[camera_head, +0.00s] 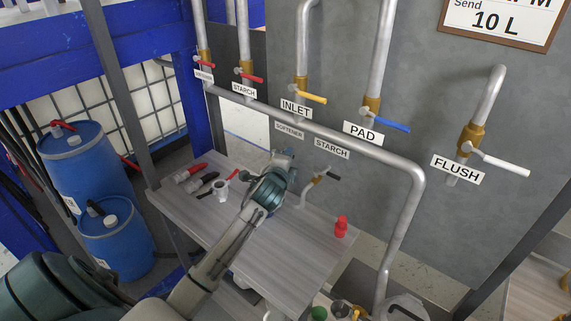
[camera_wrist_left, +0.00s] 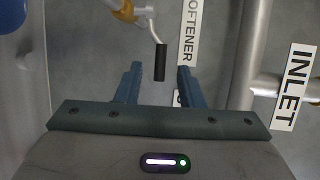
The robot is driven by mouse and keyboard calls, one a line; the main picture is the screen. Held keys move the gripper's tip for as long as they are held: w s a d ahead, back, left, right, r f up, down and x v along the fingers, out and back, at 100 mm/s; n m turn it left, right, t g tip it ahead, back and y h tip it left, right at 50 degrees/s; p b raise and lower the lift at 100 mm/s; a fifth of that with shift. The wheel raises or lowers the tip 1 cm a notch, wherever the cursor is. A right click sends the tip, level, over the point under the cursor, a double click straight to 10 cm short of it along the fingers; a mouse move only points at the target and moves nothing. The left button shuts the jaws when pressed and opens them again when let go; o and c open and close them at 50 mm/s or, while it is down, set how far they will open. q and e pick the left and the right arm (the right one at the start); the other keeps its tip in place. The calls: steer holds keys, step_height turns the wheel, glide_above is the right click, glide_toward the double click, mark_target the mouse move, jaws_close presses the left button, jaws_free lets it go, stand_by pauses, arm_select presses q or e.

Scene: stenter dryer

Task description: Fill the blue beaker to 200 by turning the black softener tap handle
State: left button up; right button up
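The black softener tap handle (camera_wrist_left: 160,62) shows in the left wrist view on a bent pale stem from a brass tap body (camera_wrist_left: 124,10), beside the SOFTENER label (camera_wrist_left: 189,30). My left gripper (camera_wrist_left: 158,75) is open, with the handle seen between its two blue fingertips; I see no contact. In the head view my left gripper (camera_head: 282,160) is below the SOFTENER label (camera_head: 289,130) and hides that tap. I cannot make out the blue beaker in either view. My right gripper is not in view.
A STARCH tap with a dark handle (camera_head: 333,174) is right of my gripper. Grey pipe (camera_head: 340,138) runs along the wall; blue drums (camera_head: 75,165) stand left.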

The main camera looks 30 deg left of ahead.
arm_select(q)
steer(key=x, duration=0.5)
steer(key=shift+b, duration=0.4)
steer(key=shift+c, duration=0.2)
jaws_close()
stand_by(0.7)
